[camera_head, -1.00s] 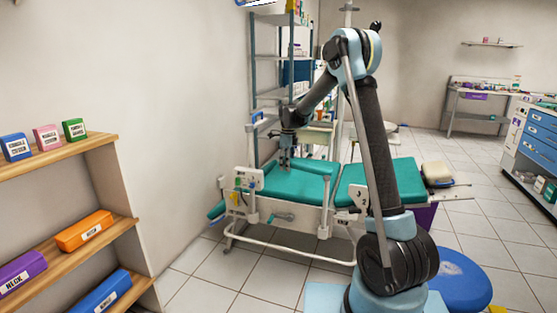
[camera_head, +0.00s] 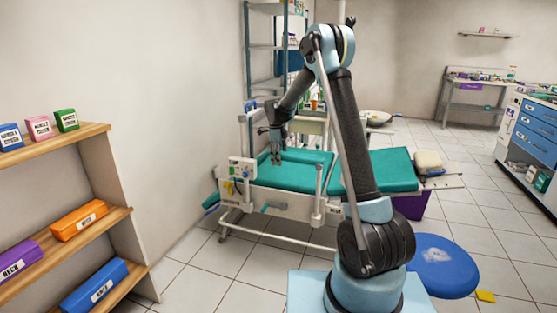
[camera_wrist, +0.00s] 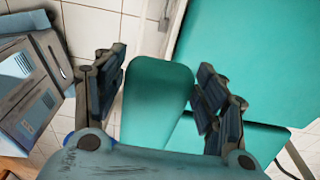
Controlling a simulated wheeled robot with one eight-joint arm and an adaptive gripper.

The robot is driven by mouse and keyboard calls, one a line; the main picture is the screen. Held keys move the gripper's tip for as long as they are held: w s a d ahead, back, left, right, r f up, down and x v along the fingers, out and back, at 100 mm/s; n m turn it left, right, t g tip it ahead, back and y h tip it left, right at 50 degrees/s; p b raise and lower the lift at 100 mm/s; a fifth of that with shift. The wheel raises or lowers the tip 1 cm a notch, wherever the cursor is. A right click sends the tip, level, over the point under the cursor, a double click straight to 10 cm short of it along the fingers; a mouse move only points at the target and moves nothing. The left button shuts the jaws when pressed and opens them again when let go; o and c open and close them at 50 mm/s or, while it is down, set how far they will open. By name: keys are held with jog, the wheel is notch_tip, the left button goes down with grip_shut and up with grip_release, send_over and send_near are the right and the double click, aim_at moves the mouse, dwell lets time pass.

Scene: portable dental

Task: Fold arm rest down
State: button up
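The teal dental chair (camera_head: 378,170) stands beyond my arm, with a white side frame and posts. A narrow, rounded teal pad (camera_wrist: 155,97), which looks like the arm rest, lies between my gripper's fingers in the wrist view. My gripper (camera_head: 276,158) hangs fingers down over the chair's left section.
A wooden shelf (camera_head: 62,147) with labelled boxes stands at the left. A blue round stool (camera_head: 443,262) is near my base, with a small yellow item (camera_head: 486,296) on the floor. A metal rack (camera_head: 247,80) stands behind the chair. Tiled floor is clear at front left.

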jog(key=shift+r, duration=0.15)
jog(key=r, duration=0.7)
jog(key=a+r, duration=0.1)
jog(key=r, duration=0.3)
jog(key=shift+w+r, duration=0.15)
jog(key=shift+r, duration=0.2)
